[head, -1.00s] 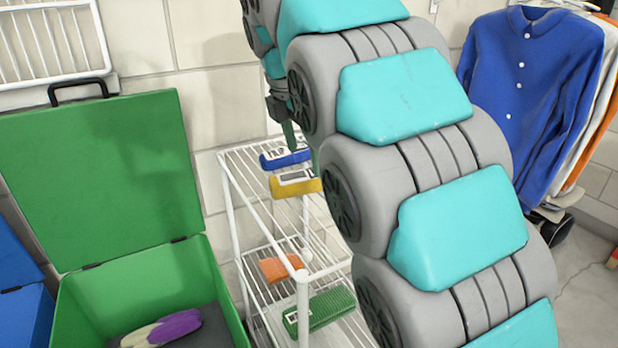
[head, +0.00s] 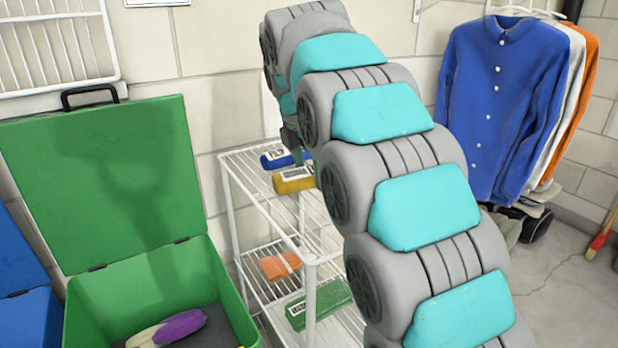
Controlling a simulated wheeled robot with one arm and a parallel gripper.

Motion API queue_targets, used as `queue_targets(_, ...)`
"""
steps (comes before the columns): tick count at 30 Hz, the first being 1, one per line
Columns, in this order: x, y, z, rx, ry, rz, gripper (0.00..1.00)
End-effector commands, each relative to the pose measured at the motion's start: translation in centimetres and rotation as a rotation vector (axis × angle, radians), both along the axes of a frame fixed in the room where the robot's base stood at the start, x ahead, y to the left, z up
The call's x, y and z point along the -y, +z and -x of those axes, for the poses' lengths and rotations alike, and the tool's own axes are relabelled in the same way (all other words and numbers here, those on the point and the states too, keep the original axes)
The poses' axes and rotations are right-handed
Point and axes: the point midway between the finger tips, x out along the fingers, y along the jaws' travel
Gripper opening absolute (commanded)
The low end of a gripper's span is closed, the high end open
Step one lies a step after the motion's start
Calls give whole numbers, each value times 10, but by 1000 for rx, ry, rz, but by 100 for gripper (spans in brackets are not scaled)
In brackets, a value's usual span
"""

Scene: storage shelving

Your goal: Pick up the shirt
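A blue buttoned shirt (head: 503,95) hangs on a hanger at the upper right, in front of a white garment (head: 566,105) and an orange garment (head: 584,75). My arm, grey with teal pads, rises through the middle of the head view and curves away toward the wire shelf. My gripper (head: 292,145) is small and mostly hidden behind the arm, near the shelf's top level. It is well to the left of the shirts and apart from them. Its fingers do not show clearly.
A white wire shelf (head: 228,195) holds blue, yellow, orange and green packages. An open green box (head: 195,275) with a purple and white item (head: 170,327) stands left, beside a blue box (head: 30,310). Shoes (head: 535,225) are below the shirts. Floor at right is mostly clear.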

Motion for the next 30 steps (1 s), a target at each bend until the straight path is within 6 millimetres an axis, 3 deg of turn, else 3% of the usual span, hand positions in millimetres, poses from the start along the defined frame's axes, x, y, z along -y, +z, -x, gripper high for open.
queue_targets(2,0,0,0,0,0,0,70)
queue_targets(18,0,0,0,0,0,0,10)
queue_targets(30,0,4,0,0,0,0,10)
